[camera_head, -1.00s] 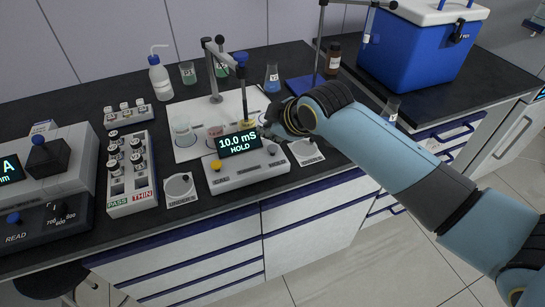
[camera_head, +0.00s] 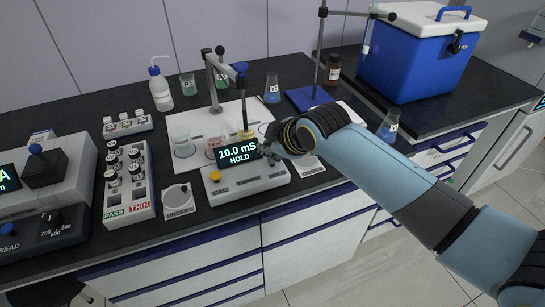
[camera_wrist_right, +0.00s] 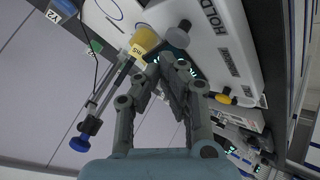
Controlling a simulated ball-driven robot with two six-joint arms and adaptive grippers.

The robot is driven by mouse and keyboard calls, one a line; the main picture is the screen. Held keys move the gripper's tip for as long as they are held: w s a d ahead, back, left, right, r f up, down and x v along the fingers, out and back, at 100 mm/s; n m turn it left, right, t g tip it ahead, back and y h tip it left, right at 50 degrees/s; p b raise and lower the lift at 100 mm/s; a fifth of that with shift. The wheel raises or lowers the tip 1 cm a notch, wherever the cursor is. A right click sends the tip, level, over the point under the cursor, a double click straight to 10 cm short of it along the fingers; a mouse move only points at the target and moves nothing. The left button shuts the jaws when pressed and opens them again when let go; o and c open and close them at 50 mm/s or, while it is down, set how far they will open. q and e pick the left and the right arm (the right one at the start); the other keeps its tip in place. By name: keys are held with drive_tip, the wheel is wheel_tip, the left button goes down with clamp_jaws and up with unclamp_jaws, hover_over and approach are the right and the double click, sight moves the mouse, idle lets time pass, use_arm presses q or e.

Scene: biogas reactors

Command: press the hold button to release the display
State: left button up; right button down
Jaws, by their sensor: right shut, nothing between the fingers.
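The white meter (camera_head: 255,184) stands on the bench, its raised display (camera_head: 239,153) reading "10.0 mS HOLD". In the right wrist view, the printed word HOLD (camera_wrist_right: 211,15) shows on the meter body beside a dark round part (camera_wrist_right: 184,25), perhaps the hold button. A yellow button (camera_head: 215,176) sits at the meter's left end and shows in the wrist view too. My right gripper (camera_head: 268,150) is shut and empty, beside the display's right edge. Its fingertips are close to the display; I cannot tell whether they touch. My left gripper is not in view.
A jointed stand (camera_head: 216,85) rises behind the meter, with a yellow-filled beaker (camera_head: 246,134) close to my gripper. More beakers stand on the white mat (camera_head: 197,131). A vial rack (camera_head: 142,194) is left; a blue cooler (camera_head: 412,68) is back right.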

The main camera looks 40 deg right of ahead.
sight(270, 159)
idle(0.7)
drive_tip(key=shift+f, duration=0.4)
drive_tip(key=shift+f+b, duration=0.6)
drive_tip(key=shift+f, duration=0.35)
idle(0.8)
drive_tip(key=shift+r, duration=0.1)
drive_tip(key=shift+r+p, duration=1.25)
drive_tip(key=shift+p, duration=0.25)
wheel_tip(270, 159, up, 5)
drive_tip(key=p, duration=0.5)
drive_tip(key=shift+r, duration=0.1)
